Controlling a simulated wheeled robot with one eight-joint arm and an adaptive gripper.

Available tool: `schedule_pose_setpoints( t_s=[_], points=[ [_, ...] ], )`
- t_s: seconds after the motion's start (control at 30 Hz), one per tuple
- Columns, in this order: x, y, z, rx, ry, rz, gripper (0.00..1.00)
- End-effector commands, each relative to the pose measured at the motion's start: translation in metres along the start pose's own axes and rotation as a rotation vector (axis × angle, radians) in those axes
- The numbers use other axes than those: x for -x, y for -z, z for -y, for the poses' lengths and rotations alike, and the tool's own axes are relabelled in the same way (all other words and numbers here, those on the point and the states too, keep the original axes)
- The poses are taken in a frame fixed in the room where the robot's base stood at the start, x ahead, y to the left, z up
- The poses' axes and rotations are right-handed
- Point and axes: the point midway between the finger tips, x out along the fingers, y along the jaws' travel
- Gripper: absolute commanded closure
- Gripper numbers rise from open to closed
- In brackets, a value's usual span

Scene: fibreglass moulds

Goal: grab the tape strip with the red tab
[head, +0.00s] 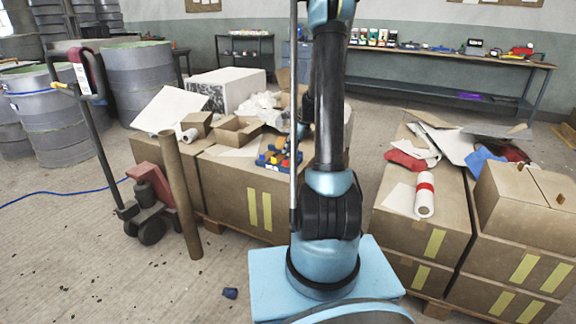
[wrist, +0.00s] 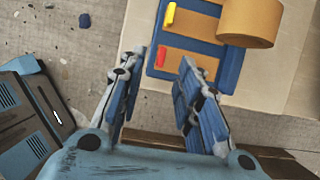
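The tape strip with the red tab (wrist: 161,57) is a tan strip (wrist: 205,58) on a blue holder (wrist: 157,73), seen in the wrist view. The red tab is at the strip's left end. A second tan strip (wrist: 196,22) with a yellow tab (wrist: 169,14) lies parallel above it in the picture. My gripper (wrist: 160,60) is open and empty. In the picture the red tab is between its fingertips, and the right finger covers part of the strip. The height gap is unclear. In the head view the blue holder (head: 272,162) is partly hidden by my arm.
A tan tape roll (wrist: 250,20) is at the holder's upper right. The holder is on cardboard boxes (head: 240,195) with open cartons (head: 237,132) nearby. A brown tube (head: 176,185) stands at their left. More boxes (head: 420,225) with a white roll (head: 425,207) stand at right.

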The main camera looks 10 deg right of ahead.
Motion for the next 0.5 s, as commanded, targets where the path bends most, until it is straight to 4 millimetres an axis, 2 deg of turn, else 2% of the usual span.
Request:
schedule_pose_setpoints(
  t_s=[0.1, 0.37, 0.5],
  points=[
    [-0.011, 0.0, 0.0, 0.001, 0.0, 0.0, 0.68],
    [-0.021, 0.001, 0.001, 0.0, 0.001, 0.0, 0.68],
    [-0.035, 0.002, 0.003, 0.001, 0.001, 0.0, 0.68]
  ],
)
